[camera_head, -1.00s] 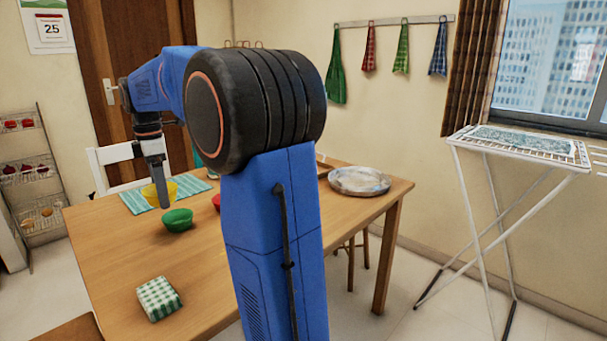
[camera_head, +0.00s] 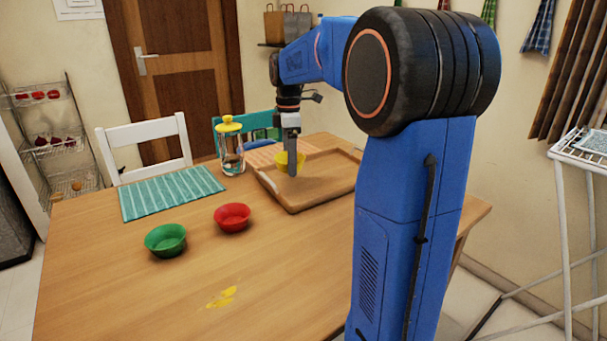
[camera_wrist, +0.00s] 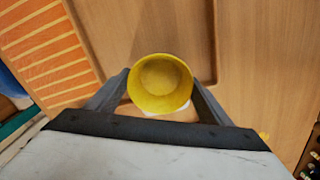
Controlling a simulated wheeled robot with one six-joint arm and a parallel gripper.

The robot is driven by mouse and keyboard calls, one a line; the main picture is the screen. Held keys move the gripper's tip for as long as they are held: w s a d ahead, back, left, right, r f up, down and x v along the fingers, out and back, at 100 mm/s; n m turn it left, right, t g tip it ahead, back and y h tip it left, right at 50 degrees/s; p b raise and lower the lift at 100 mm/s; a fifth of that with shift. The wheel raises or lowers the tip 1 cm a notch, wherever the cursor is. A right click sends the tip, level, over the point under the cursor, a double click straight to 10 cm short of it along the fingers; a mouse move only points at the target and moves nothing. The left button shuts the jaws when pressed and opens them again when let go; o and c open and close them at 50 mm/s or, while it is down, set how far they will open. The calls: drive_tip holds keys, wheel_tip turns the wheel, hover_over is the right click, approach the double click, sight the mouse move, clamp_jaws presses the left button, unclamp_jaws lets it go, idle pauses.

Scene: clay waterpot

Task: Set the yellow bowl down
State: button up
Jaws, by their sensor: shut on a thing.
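The yellow bowl (camera_head: 283,158) is between the fingers of my gripper (camera_head: 292,168), over the left part of a wooden tray (camera_head: 325,183) in the head view. In the wrist view the bowl (camera_wrist: 160,84) is upright, its open top facing the camera. My gripper (camera_wrist: 160,92) is shut on it, with one finger at each side. A finger hides part of the bowl in the head view. I cannot tell whether its base touches the tray.
A green bowl (camera_head: 166,241) and a red bowl (camera_head: 232,217) stand on the table left of the tray. A yellow-lidded jar (camera_head: 231,150) stands close by the tray's left corner. A teal striped mat (camera_head: 172,193) lies farther left. The table front is clear, apart from a yellow stain (camera_head: 221,297).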

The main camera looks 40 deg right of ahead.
sight(293, 185)
drive_tip(key=shift+w+d+f, duration=0.15)
drive_tip(key=shift+d+f, duration=0.2)
drive_tip(key=shift+f, duration=0.15)
drive_tip(key=shift+w+d+f, duration=0.15)
drive_tip(key=shift+d+f, duration=0.2)
drive_tip(key=shift+f, duration=2.15)
drive_tip(key=o, duration=1.1)
drive_tip(key=shift+f, duration=0.1)
drive_tip(key=shift+c, duration=0.2)
wheel_tip(293, 185, up, 12)
drive_tip(key=shift+r, duration=0.15)
